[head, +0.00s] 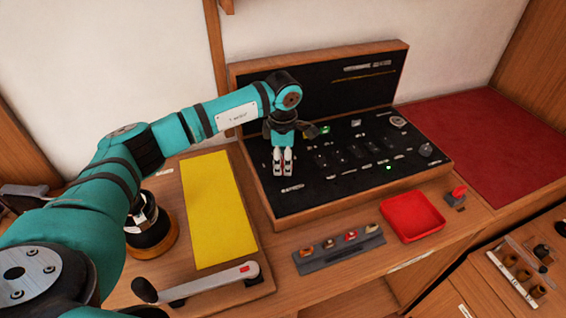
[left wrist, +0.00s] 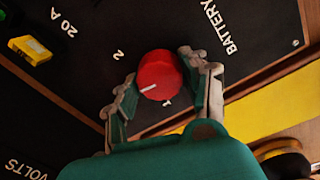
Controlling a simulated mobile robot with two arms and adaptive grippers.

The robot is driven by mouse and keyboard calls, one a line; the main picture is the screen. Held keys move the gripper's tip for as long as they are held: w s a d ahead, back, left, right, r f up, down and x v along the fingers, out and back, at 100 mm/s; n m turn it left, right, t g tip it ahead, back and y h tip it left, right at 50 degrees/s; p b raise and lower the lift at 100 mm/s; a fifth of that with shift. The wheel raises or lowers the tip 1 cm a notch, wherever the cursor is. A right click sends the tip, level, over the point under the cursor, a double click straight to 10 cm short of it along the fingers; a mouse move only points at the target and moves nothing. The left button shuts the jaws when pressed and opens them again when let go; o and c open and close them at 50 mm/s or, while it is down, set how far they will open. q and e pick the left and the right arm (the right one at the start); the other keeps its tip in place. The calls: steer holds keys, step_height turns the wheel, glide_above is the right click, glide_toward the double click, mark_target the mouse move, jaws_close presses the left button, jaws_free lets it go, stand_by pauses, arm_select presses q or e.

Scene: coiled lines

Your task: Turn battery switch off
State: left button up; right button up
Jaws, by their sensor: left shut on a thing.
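The battery switch is a round red knob (left wrist: 160,72) on a black panel marked BATTERY, seen in the left wrist view. A white line on the knob points to the lower left, between the marks 2 and 1. My left gripper (head: 283,174) is shut on the knob, with one finger on each side of it, as the left wrist view (left wrist: 158,84) shows. In the head view the gripper reaches down onto the left part of the black panel (head: 320,186) and mostly hides the knob.
A yellow mat (head: 212,210) lies left of the panel and a red tray (head: 412,216) in front of it. A grey holder with several small pieces (head: 340,250) and a long-handled crank (head: 205,282) are nearer. A yellow switch (left wrist: 32,48) labelled 20 A stands apart from the gripper.

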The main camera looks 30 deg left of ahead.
mark_target(283, 162)
arm_select(q)
steer(key=shift+n+b, duration=0.3)
steer(key=shift+n, duration=0.7)
steer(key=o, duration=1.2)
steer(key=shift+c, duration=0.2)
step_height(283, 162, up, 12)
steer(key=shift+s+d, duration=0.2)
steer(key=shift+s, duration=0.05)
